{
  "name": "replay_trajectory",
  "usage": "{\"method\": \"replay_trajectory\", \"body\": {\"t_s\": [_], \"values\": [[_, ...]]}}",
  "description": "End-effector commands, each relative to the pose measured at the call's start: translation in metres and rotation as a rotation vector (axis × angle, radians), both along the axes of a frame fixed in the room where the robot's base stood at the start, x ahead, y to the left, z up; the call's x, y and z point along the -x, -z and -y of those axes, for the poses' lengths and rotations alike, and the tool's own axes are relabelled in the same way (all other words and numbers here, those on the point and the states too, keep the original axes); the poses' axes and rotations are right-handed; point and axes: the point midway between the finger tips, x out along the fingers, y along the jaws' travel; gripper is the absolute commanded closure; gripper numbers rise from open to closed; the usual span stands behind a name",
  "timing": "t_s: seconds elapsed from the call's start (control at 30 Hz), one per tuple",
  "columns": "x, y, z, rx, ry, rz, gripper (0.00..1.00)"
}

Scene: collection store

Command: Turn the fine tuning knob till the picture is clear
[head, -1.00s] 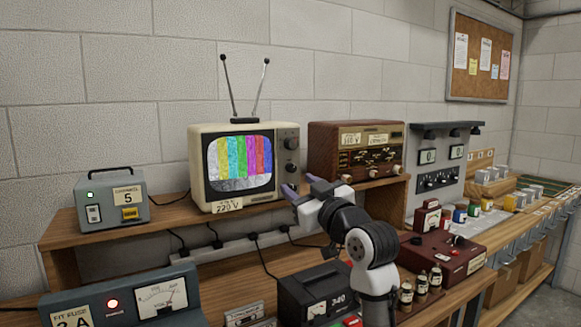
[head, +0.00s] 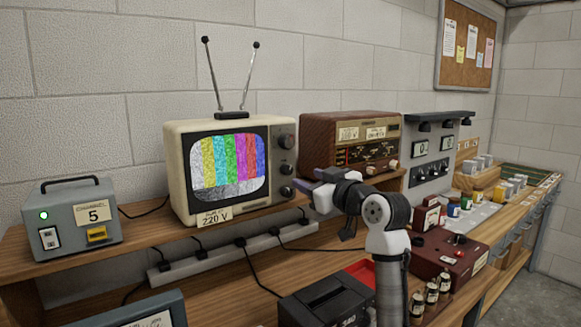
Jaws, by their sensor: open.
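The cream television (head: 177,160) stands on the raised wooden shelf, with two antenna rods on top. Its screen (head: 228,163) is lit with colour bars, speckled with grainy noise, and a grey noisy band runs along the bottom. Its right-hand panel has a large upper knob (head: 286,141) and two smaller knobs below, a middle knob (head: 286,169) and a lower knob (head: 286,191). Which one is fine tuning cannot be read. Contact with a knob cannot be told.
A brown wooden radio (head: 325,130) stands right of the television, behind my gripper. A grey box marked 5 (head: 75,232) is at the left. A power strip (head: 225,254) with cables runs below the shelf. A dark device (head: 325,300) and small bottles stand on the lower bench.

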Motion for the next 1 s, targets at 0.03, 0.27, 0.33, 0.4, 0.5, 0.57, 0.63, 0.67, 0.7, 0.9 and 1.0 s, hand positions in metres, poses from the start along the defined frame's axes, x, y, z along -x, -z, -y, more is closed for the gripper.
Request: {"method": "replay_trajectory", "body": {"t_s": [0.03,0.27,0.33,0.4,0.5,0.57,0.63,0.67,0.7,0.9,1.0], "values": [[-0.010,-0.004,-0.007,0.000,-0.001,-0.003,0.53],[-0.048,-0.003,-0.033,0.000,-0.001,-0.003,0.53],[-0.056,-0.003,-0.037,-0.001,0.000,-0.002,0.53],[-0.063,-0.002,-0.042,0.000,0.000,0.000,0.53],[-0.069,-0.001,-0.046,0.000,0.000,0.000,0.53],[-0.070,-0.001,-0.047,0.001,0.001,0.001,0.53],[-0.071,0.000,-0.047,0.001,0.001,0.001,0.53],[-0.071,0.000,-0.047,0.001,0.001,0.001,0.53],[-0.072,0.000,-0.047,0.001,0.001,0.001,0.53],[-0.071,0.000,-0.047,0.000,0.001,0.002,0.61],[-0.071,0.000,-0.047,0.000,0.001,0.002,0.74]]}}
